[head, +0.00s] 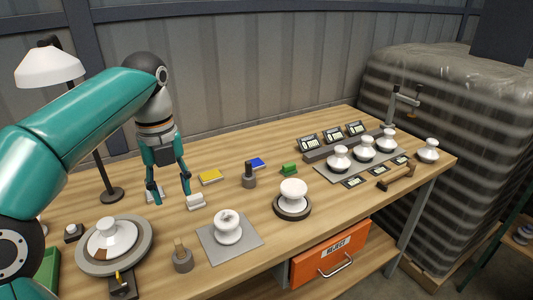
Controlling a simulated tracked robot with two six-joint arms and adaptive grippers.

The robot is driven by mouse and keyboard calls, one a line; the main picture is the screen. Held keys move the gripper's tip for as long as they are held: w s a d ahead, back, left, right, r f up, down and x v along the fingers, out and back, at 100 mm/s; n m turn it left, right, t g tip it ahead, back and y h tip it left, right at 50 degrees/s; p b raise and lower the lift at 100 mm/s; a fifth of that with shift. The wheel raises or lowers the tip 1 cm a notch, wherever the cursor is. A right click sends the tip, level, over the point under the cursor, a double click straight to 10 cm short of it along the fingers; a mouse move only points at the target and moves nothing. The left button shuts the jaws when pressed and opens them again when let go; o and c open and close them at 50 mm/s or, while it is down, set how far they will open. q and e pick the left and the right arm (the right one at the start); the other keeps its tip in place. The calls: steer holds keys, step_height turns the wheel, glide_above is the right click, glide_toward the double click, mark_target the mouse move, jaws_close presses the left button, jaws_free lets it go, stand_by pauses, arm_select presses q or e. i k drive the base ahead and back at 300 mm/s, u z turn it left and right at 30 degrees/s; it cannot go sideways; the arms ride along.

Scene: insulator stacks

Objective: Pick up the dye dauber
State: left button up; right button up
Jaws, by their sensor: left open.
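Two small pots with upright handles stand on the wooden workbench (290,232), and I cannot tell for sure which is the dye dauber. One is a grey pot with a short wooden handle (183,259) at the front. The other is a grey pot with a dark handle (249,178) near the middle. My left gripper (175,197) is open and empty, pointing down over the left of the bench. It is behind the wooden-handled pot and left of the dark-handled one, apart from both. My right gripper is not in view.
A turntable with a white insulator (112,238) is at left, beside a lamp (50,68). White insulators stand on a grey mat (228,228) and a dark round base (292,198). Yellow (210,177), blue (257,163) and green (289,169) items lie behind. An orange reject drawer (328,254) hangs below.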

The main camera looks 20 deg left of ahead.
mark_target(248, 164)
steer(key=i, duration=1.15)
steer(key=u, duration=0.1)
